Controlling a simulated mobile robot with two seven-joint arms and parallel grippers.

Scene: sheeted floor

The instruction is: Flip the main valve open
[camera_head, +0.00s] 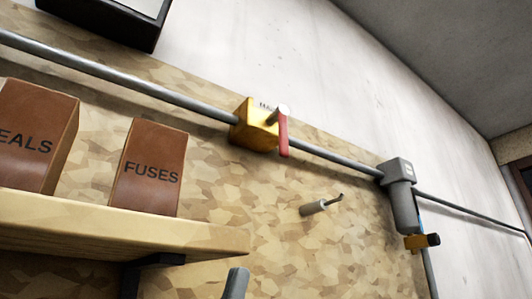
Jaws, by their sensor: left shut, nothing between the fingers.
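The main valve has a yellow body (254,126) with a small label and sits on a grey pipe in the camera_head view, upper middle. Its red lever (283,135) hangs down from a pale round hub, across the pipe's line. A grey tip at the bottom edge appears to be my left gripper (236,282); only its end shows. It is shut and empty, well below the valve and apart from it. My right gripper is not in view.
A wooden shelf (120,225) at left holds a brown box marked FUSES (151,168) and another box (35,135). A grey peg with a dark hook (318,207) juts from the board. A grey canister (404,200) with a brass-and-black tap (421,242) hangs at right.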

